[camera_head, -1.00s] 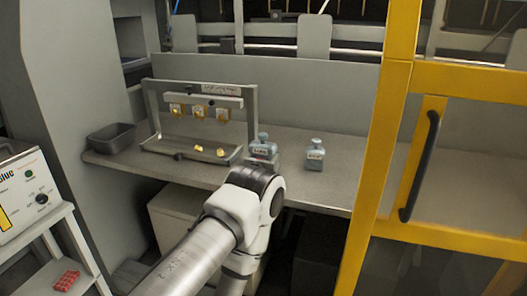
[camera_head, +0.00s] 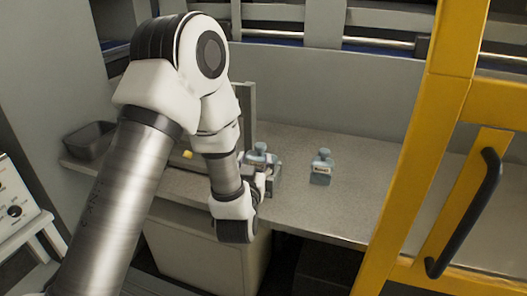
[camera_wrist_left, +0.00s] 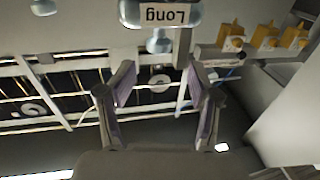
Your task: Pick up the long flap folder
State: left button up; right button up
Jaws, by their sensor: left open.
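The long flap folder (camera_wrist_left: 188,17) is a blue-grey piece with a round knob and a white label reading "Long", upside down in the wrist view. In the head view it (camera_head: 258,158) stands upright on the grey shelf, partly hidden by my left gripper (camera_head: 266,180). In the wrist view my left gripper (camera_wrist_left: 161,80) has its two fingers apart with nothing between them. The folder lies beyond the fingertips, apparently not gripped. A similar blue-grey piece (camera_head: 321,168) stands to its right; its label is too small to read. My right gripper is not in view.
A grey rack with yellow pieces (camera_wrist_left: 264,38) stands beside the folder, mostly behind my arm in the head view. A dark grey bin (camera_head: 88,141) sits at the shelf's left end. A yellow frame (camera_head: 432,130) with a black handle borders the right. Shelf (camera_head: 345,212) is clear near the front right.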

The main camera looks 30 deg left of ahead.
aim_at(259, 148)
pick_arm(q)
jog(key=x, duration=0.2)
jog(key=shift+w+a+r+p, duration=0.15)
jog(key=shift+w+r+p, duration=0.05)
jog(key=shift+w+p, duration=0.1)
jog(key=shift+w+a+r, duration=0.1)
jog(key=shift+w+a, duration=0.05)
jog(key=shift+w, duration=0.1)
jog(key=p+x, duration=0.1)
jog(key=x, duration=0.1)
jog(key=p+x, duration=0.1)
jog(key=x, duration=0.1)
jog(key=shift+w+f, duration=0.15)
jog(key=shift+f, duration=0.05)
jog(key=shift+w+f, duration=0.15)
jog(key=shift+w, duration=0.1)
jog(key=shift+s, duration=0.15)
jog(key=shift+c, duration=0.7)
grip_shut()
